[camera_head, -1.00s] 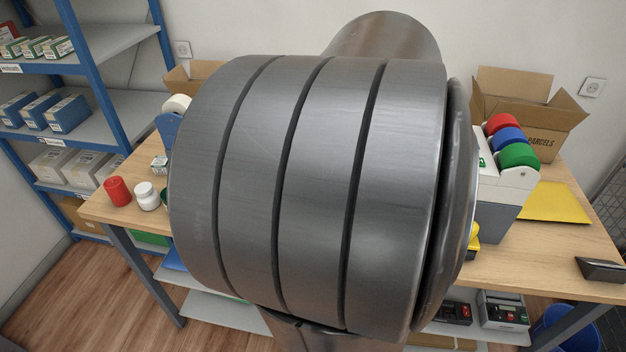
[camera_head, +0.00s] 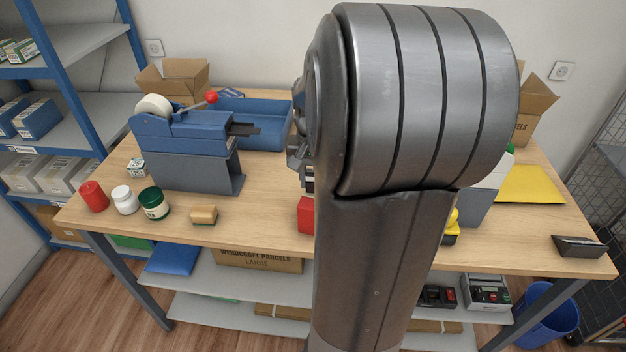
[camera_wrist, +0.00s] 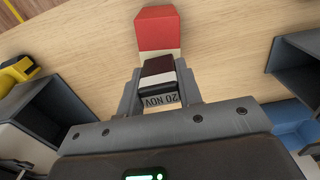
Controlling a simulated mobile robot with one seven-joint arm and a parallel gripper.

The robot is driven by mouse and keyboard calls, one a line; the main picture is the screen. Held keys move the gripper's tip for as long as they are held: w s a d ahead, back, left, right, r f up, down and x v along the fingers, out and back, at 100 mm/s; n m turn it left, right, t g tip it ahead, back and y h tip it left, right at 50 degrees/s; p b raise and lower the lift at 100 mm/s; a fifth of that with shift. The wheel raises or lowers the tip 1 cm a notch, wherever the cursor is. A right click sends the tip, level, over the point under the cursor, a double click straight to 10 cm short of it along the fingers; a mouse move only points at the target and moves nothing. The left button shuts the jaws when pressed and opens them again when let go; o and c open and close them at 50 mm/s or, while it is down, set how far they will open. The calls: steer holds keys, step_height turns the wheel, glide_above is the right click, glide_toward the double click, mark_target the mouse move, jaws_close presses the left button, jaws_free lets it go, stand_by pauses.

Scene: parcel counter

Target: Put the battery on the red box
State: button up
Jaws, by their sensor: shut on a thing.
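The red box (camera_head: 306,215) stands near the table's front edge, partly hidden by my arm. It also shows at the top of the wrist view (camera_wrist: 157,30). My gripper (camera_wrist: 158,78) is shut on a small dark block with a pale edge, which I take to be the battery (camera_wrist: 157,66). In the wrist view the battery lies just below the red box in the picture; I cannot tell the height gap. A pale strip reading "20 NOV" shows between the fingers. In the head view my gripper (camera_head: 298,152) is mostly hidden behind my arm, above and behind the red box.
A blue tape dispenser (camera_head: 185,150) and a blue tray (camera_head: 262,122) stand at the back left. A red jar (camera_head: 93,197), white jar (camera_head: 125,200), green jar (camera_head: 153,203) and sponge (camera_head: 204,214) line the front left. A yellow envelope (camera_head: 530,185) lies right.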

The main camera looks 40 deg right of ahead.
steer(key=shift+f, duration=0.45)
steer(key=shift+f, duration=0.15)
steer(key=o, duration=1)
step_height(320, 180, up, 12)
steer(key=shift+r, duration=0.15)
steer(key=shift+a, duration=0.15)
